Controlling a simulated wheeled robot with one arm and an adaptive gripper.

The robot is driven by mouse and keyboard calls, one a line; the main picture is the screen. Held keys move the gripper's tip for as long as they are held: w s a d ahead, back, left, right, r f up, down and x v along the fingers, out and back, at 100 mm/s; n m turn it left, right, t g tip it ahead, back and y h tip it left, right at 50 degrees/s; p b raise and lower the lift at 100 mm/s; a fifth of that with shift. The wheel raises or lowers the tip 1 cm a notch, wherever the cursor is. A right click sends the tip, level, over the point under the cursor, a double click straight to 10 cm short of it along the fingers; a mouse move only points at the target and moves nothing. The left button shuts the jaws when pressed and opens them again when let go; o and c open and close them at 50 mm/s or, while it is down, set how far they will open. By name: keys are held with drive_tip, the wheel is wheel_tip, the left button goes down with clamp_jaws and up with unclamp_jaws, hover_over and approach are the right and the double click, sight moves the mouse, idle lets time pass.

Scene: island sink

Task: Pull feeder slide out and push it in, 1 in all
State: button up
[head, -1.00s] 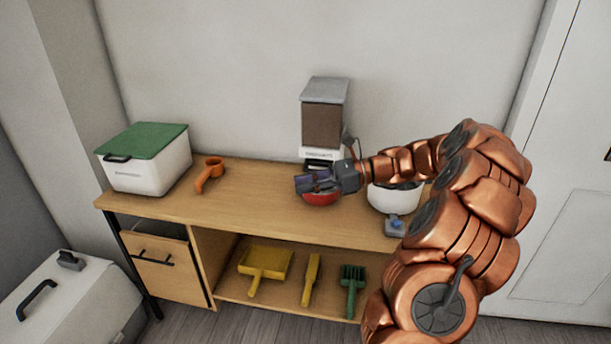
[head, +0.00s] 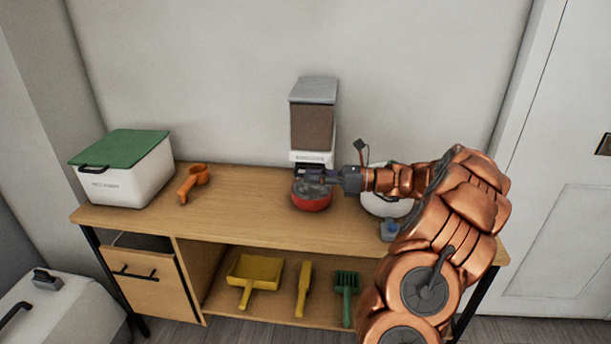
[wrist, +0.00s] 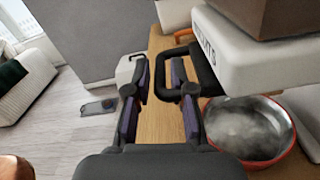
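The feeder (head: 313,128) stands against the wall at the back of the bench, with a grey lid, brown body and white base. Its base also shows in the wrist view (wrist: 235,50). The slide's black loop handle (wrist: 196,58) sticks out from under the base. My gripper (head: 312,177) is in front of the feeder, above a red bowl (head: 312,203). In the wrist view, my gripper (wrist: 161,78) is open, one finger on each side of the handle's outer bar, with gaps visible. How far the slide is out is hard to tell.
The red bowl with grey contents (wrist: 250,128) sits below the slide. A white pot (head: 378,205) stands behind my arm. An orange scoop (head: 193,180) and green-lidded bin (head: 120,180) are at left. The bench front (head: 250,225) is clear.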

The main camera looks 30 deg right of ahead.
drive_tip(key=shift+x, duration=1.25)
drive_tip(key=shift+c, duration=0.2)
clamp_jaws()
